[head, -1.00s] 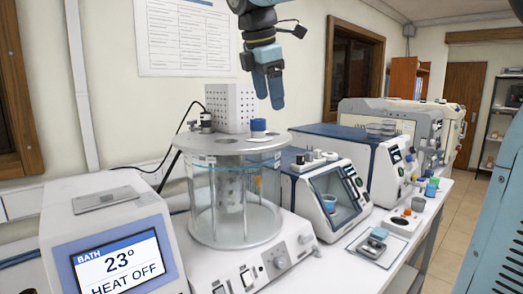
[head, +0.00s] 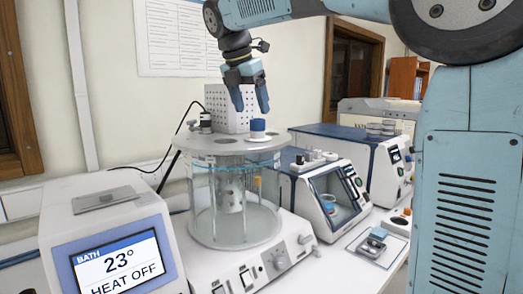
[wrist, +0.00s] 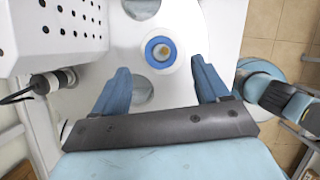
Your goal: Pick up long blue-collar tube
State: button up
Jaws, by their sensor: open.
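The blue collar (head: 258,128) of the tube stands upright on the white lid of the glass bath (head: 230,195). In the wrist view the collar (wrist: 160,51) is a blue ring seen from above, with a yellowish centre. In the wrist view my gripper (wrist: 160,75) is open and empty, with the collar between the finger lines, ahead of the tips.
A heater display unit (head: 115,240) is at the left. White analysers (head: 335,190) stand at the right. The lid has open holes.

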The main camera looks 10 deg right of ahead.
aim_at(257, 121)
jog(key=shift+x, duration=3)
jog(key=shift+w+d+r, duration=0.1)
jog(key=shift+w+d, duration=0.05)
jog(key=shift+c, duration=0.3)
grip_shut()
